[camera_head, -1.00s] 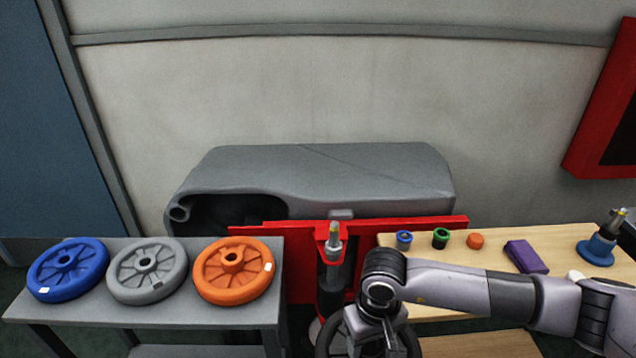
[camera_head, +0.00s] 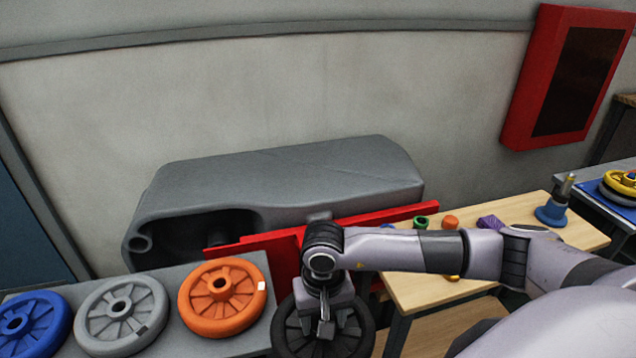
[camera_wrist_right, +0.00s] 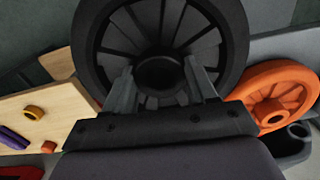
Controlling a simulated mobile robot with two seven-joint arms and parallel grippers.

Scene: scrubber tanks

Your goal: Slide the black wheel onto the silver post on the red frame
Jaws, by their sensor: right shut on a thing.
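The black wheel (camera_head: 286,332) is at the bottom centre of the head view, its lower edge cut off by the frame. My right gripper (camera_head: 325,328) is shut on it. In the right wrist view the black wheel (camera_wrist_right: 92,40) stands across the top, and the fingers (camera_wrist_right: 163,85) sit either side of its dark hub. The red frame (camera_head: 272,250) lies behind my right arm, below the grey tank. The silver post is hidden behind my right wrist. The wheel is in front of the frame and nearer to me. My left gripper is not in view.
A grey table (camera_head: 180,345) at left holds a blue wheel (camera_head: 30,325), a grey wheel (camera_head: 95,330) and an orange wheel (camera_head: 205,320). A wooden table (camera_head: 400,290) at right holds small coloured parts and a blue-based post (camera_head: 551,212). The grey tank (camera_head: 290,175) stands behind.

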